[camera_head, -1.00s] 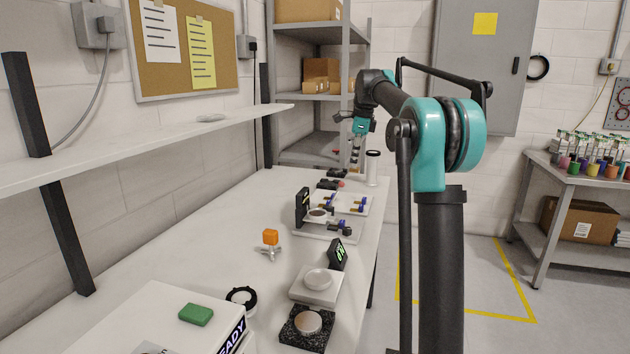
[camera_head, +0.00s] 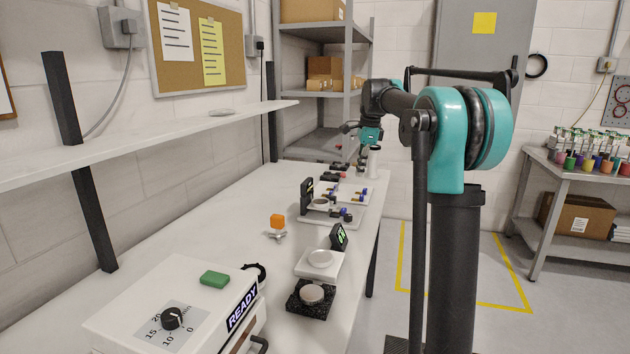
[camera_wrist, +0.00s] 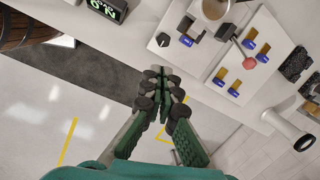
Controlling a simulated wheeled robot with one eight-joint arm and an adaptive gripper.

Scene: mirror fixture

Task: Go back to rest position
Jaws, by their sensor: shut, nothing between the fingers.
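My gripper (camera_wrist: 162,95) shows in the wrist view with its two dark, green-backed fingers together and nothing between them. It hangs over the front edge of the white bench, with the grey floor below it. In the head view my gripper (camera_head: 363,160) is small at the far end of the bench, partly blended with items behind it. My arm reaches out to it from the right, above the bench's front side.
A side table (camera_head: 545,185) stands right. Floor between is clear.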

